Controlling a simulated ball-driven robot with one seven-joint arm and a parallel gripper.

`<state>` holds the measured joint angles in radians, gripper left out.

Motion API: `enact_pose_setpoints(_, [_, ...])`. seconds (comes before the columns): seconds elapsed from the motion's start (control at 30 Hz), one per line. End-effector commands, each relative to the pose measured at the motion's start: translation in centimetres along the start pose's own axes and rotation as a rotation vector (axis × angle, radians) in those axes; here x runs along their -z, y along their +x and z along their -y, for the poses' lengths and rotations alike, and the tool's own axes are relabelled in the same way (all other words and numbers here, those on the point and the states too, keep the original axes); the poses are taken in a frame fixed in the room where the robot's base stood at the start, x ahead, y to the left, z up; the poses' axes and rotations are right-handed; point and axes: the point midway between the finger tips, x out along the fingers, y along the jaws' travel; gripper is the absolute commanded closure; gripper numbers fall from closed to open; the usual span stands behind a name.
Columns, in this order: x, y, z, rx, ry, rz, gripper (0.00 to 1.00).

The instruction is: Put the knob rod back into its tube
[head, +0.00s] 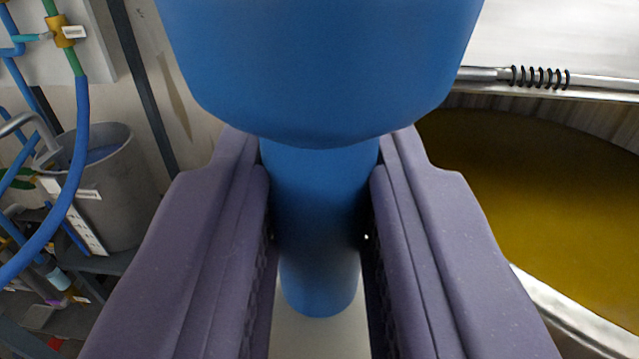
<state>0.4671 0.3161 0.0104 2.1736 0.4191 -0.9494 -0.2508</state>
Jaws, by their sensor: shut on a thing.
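The knob rod (320,70) is blue, with a wide rounded knob filling the top middle of the head view and a narrower round shaft below it. My gripper (319,205) has two purple-grey fingers, one on each side of the shaft, and is shut on it just below the knob. The shaft's lower end shows between the fingers, over a pale grey surface (312,338). I cannot tell whether the end touches that surface. I cannot make out the tube in this view.
A large round vat (545,190) of dark yellow liquid with a metal rim is on the right. A metal bar with a black coil (540,77) runs above it. On the left are a grey bucket (118,200) on a dark shelf and several blue hoses (78,150).

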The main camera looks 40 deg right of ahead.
Motion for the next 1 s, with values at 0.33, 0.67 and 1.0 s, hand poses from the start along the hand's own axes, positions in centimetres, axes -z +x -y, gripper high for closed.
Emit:
enact_pose_setpoints(0.33, [-2.4,0.0,0.0,0.001,0.0,-0.001,1.0])
enact_pose_setpoints(0.67, [-4.2,0.1,0.0,0.0,-0.001,0.001,1.0])
enact_pose_setpoints(1.0, [-6.2,0.1,0.0,0.0,0.0,0.001,1.0])
